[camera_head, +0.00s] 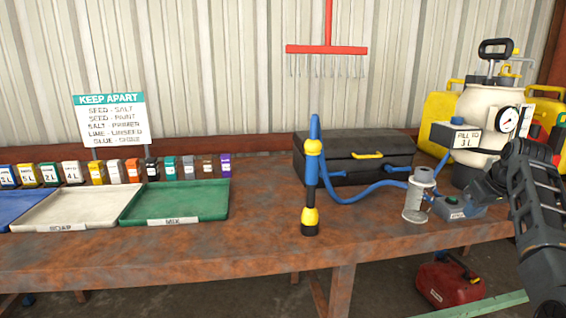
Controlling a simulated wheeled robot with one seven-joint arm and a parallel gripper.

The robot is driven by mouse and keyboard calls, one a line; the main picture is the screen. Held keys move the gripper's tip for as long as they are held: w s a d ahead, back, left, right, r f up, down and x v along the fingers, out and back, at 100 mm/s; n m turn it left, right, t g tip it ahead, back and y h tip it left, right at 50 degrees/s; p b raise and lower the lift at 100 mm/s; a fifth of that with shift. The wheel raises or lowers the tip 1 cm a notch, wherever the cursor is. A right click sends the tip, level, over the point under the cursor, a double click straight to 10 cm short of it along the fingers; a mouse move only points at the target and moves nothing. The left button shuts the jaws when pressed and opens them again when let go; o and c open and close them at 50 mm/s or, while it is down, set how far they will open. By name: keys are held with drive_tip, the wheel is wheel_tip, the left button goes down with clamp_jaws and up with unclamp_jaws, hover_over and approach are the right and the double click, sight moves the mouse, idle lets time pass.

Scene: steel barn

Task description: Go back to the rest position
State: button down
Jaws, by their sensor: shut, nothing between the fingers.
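My arm comes in from the right edge and bends over the right end of the workbench. My gripper (472,193) is at its end, shut and empty, small and dark in the picture. It shows just above a small grey-blue box (456,209) and to the right of a pale grey cylinder (415,204). I cannot tell whether it touches the box. The rusty brown workbench (265,236) stands below.
A white sprayer tank (478,108) with a gauge stands close behind my arm. A blue-yellow wand (311,180) stands upright mid-bench, before a black toolbox (335,158). Trays (190,190) and small containers fill the left. A red can (450,283) is on the floor.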

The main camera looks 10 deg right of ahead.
drive_tip(key=s+a+f+t+h, duration=0.1)
drive_tip(key=s+a+f, duration=0.3)
drive_tip(key=f, duration=0.6)
drive_tip(key=s+a+f+h, duration=0.1)
drive_tip(key=s+a+f, duration=0.4)
drive_tip(key=f, duration=0.5)
drive_tip(key=s+a+f+t, duration=0.1)
drive_tip(key=s+a+f, duration=0.35)
drive_tip(key=s, duration=0.35)
drive_tip(key=s+a+f+t, duration=0.1)
drive_tip(key=s+a+f, duration=0.2)
drive_tip(key=s+a, duration=0.35)
drive_tip(key=s+a+r+t, duration=0.1)
drive_tip(key=s+a+r, duration=0.15)
drive_tip(key=s, duration=0.45)
drive_tip(key=s+a+r+t+y, duration=0.1)
drive_tip(key=s+a, duration=0.3)
drive_tip(key=s, duration=0.3)
drive_tip(key=s+a+r+t, duration=0.1)
drive_tip(key=s+a+r, duration=0.1)
drive_tip(key=s+a, duration=0.35)
drive_tip(key=s+a+r+t+y, duration=0.2)
drive_tip(key=s+a+r, duration=0.1)
drive_tip(key=s+r, duration=1.1)
wheel_tip(320, 180, up, 3)
drive_tip(key=shift+s+a+r+t, duration=0.1)
drive_tip(key=shift+s+a+t, duration=0.2)
drive_tip(key=shift+t, duration=0.1)
